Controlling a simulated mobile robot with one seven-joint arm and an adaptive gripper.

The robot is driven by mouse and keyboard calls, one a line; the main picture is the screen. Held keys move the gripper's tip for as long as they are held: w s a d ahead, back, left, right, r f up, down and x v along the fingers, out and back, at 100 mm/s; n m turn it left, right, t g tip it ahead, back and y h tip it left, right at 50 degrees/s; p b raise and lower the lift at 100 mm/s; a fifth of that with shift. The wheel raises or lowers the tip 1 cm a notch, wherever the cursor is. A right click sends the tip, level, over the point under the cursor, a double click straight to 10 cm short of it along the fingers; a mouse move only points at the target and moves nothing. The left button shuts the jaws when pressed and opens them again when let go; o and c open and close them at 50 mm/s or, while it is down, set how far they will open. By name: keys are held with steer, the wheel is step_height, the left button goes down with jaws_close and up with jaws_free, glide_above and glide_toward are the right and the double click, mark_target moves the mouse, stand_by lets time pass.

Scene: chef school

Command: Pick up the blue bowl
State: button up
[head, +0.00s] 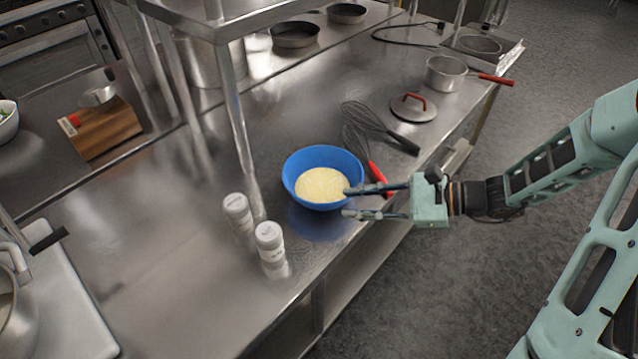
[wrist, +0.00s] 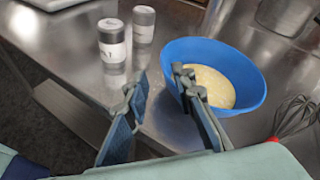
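The blue bowl (head: 322,160) stands upright on the steel table near its front edge and holds a pale yellow content. It also shows in the wrist view (wrist: 252,97), right of the middle. My gripper (head: 346,203) is at the bowl's right side in the head view, with its fingers spread apart and nothing seen between them. In the wrist view my gripper (wrist: 157,88) has one finger overlapping the bowl's near rim and the other outside the bowl, over the table edge. I cannot tell whether the finger touches the bowl.
A shelf post (head: 237,112) rises behind the bowl.

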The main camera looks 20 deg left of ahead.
steer(key=x, duration=0.3)
steer(key=shift+a+f, duration=0.15)
steer(key=shift+a, duration=0.15)
steer(key=shift+w+f+p+x, duration=0.15)
steer(key=shift+p+x, duration=0.1)
steer(key=shift+x, duration=0.65)
steer(key=shift+w+p+x, duration=0.1)
steer(key=shift+p+x, duration=0.1)
steer(key=shift+x, duration=0.7)
steer(key=shift+w+f+p+x, duration=0.15)
steer(key=shift+p+x, duration=0.1)
steer(key=shift+x, duration=0.65)
jaws_close()
steer(key=shift+r, duration=0.1)
